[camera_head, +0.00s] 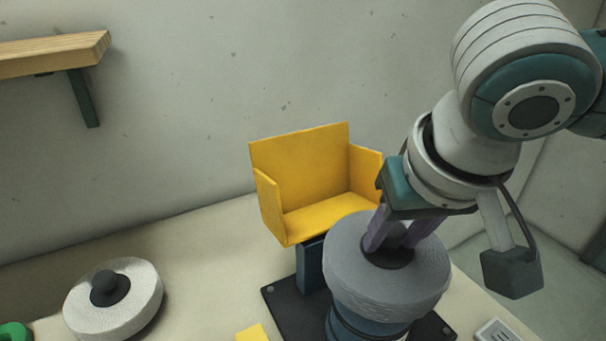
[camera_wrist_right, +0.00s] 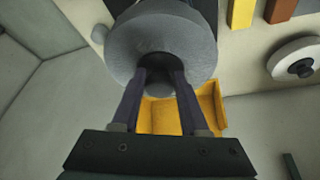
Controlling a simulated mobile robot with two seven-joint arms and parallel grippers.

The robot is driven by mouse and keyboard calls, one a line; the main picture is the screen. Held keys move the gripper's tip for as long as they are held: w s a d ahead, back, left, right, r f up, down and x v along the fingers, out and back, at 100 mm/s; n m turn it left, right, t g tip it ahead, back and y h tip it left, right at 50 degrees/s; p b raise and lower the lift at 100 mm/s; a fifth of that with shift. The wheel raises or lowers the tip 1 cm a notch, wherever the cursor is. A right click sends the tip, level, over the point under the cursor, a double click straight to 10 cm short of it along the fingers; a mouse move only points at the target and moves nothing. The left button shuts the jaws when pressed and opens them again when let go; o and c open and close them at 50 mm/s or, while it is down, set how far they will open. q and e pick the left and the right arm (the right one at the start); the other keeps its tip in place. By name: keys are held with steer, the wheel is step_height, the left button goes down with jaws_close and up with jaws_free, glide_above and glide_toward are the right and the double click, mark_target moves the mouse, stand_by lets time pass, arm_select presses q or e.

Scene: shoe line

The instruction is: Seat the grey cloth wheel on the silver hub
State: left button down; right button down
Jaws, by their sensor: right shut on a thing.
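The grey cloth wheel (camera_head: 348,275) is a thick disc with a dark centre, and it also shows in the right wrist view (camera_wrist_right: 123,50). My right gripper (camera_head: 393,242) is shut on the wheel's central knob from above; its two fingers (camera_wrist_right: 160,82) reach into the dark centre. The wheel is over a round blue machine body (camera_head: 362,328) and covers its top. The silver hub cannot be made out, so I cannot tell whether the wheel touches it. My left gripper is not in view.
A yellow open guard (camera_head: 320,195) stands close behind the wheel. A black base plate (camera_head: 284,304) lies under the machine. A white wheel (camera_head: 143,290) with a dark knob lies at the left. A wooden shelf (camera_head: 50,55) is on the wall. The bench between is mostly bare.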

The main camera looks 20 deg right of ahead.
steer(key=shift+f+b, duration=0.3)
steer(key=shift+f, duration=0.35)
steer(key=c, duration=0.7)
jaws_free()
steer(key=p+v, duration=0.2)
steer(key=shift+r+p, duration=0.1)
steer(key=shift+p, duration=0.25)
steer(key=d+p+v, duration=0.1)
steer(key=p+v, duration=0.7)
steer(key=p, duration=0.3)
steer(key=shift+s+a+r, duration=0.2)
steer(key=shift+a+r, duration=0.2)
steer(key=shift+a, duration=0.1)
